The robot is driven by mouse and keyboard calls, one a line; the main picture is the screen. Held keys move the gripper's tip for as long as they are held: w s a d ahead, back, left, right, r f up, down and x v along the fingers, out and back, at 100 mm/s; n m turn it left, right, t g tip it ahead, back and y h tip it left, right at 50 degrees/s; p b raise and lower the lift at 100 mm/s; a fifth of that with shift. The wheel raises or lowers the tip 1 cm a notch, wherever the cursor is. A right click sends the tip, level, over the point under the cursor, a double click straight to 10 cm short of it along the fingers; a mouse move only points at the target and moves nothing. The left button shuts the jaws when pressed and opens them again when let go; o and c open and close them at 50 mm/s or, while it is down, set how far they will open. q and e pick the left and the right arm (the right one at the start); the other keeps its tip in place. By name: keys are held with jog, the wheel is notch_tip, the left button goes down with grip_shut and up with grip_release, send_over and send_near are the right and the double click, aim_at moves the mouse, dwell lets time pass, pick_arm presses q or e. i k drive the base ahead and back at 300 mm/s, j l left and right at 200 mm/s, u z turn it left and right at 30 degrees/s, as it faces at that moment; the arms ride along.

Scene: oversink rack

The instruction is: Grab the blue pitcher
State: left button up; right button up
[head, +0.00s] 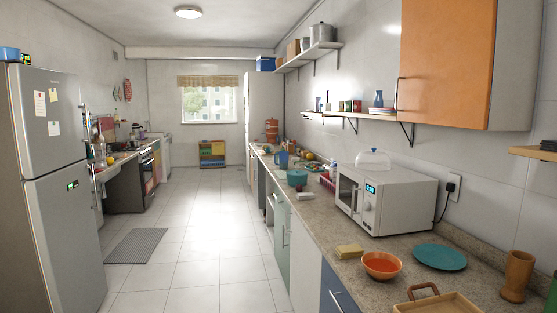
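A blue pitcher (282,159) stands upright on the right-hand counter, well down the room, just beyond a teal pot (297,177). It is small in the head view, so its handle and spout are hard to make out. A blue-grey jug-like vessel (378,99) stands on the lower wall shelf at the right. Neither of my grippers shows in the head view.
The counter (322,237) runs along the right wall, with a white microwave (384,199), an orange bowl (381,265) and a teal plate (440,257). A fridge (55,187) stands at the left. The tiled floor (200,225) between is open, with a grey mat (136,246).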

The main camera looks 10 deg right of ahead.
aim_at(284, 155)
jog(key=i+j, duration=0.15)
jog(key=i, duration=2.5)
jog(key=i+j, duration=0.15)
jog(key=i, duration=2.55)
jog(key=j+u, duration=0.05)
jog(key=j, duration=0.05)
